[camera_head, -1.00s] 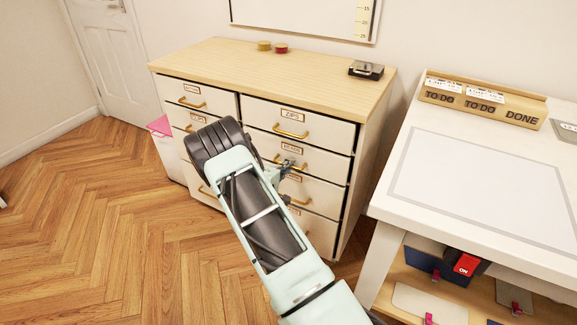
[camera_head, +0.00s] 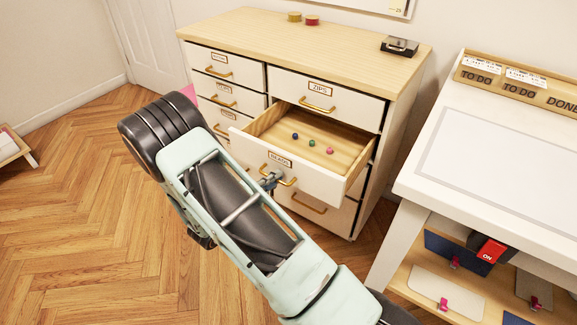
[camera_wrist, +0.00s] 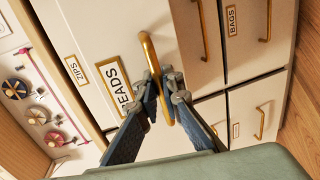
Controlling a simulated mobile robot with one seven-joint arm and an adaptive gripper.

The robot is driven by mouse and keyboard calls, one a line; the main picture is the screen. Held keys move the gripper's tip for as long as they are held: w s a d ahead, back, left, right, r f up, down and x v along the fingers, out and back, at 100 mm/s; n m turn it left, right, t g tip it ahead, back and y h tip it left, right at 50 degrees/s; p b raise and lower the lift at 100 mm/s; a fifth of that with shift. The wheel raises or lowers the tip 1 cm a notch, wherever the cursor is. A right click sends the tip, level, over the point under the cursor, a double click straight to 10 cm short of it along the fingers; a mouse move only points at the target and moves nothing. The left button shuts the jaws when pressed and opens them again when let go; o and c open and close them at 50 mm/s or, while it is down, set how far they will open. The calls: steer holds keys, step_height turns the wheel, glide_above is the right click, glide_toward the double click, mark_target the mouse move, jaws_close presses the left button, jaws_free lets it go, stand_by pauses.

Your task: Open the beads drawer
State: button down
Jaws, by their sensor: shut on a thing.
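The beads drawer (camera_head: 290,168) is pulled out of the cabinet, below the drawer labelled ZIPS. Several small coloured beads (camera_head: 312,143) lie on its wooden bottom. My gripper (camera_head: 271,178) is at the front of this drawer, partly hidden by my arm in the head view. In the wrist view my gripper (camera_wrist: 167,98) is shut on the drawer's brass handle (camera_wrist: 152,62), with a finger on each side of it. The BEADS label (camera_wrist: 116,84) shows beside the handle.
The cabinet (camera_head: 380,105) has several other shut drawers, including the ZIPS drawer (camera_head: 328,97). A white table (camera_head: 470,160) stands to the right, with a shelf below it. Wooden floor (camera_head: 80,190) is clear at the left.

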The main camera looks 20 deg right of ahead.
steer(key=f+v, duration=0.1)
steer(key=v, duration=0.5)
steer(key=shift+s+a+b, duration=0.25)
steer(key=shift+a+b, duration=0.15)
steer(key=shift+f, duration=0.1)
steer(key=c, duration=2.4)
jaws_free()
steer(key=v, duration=1.2)
steer(key=shift+d, duration=0.1)
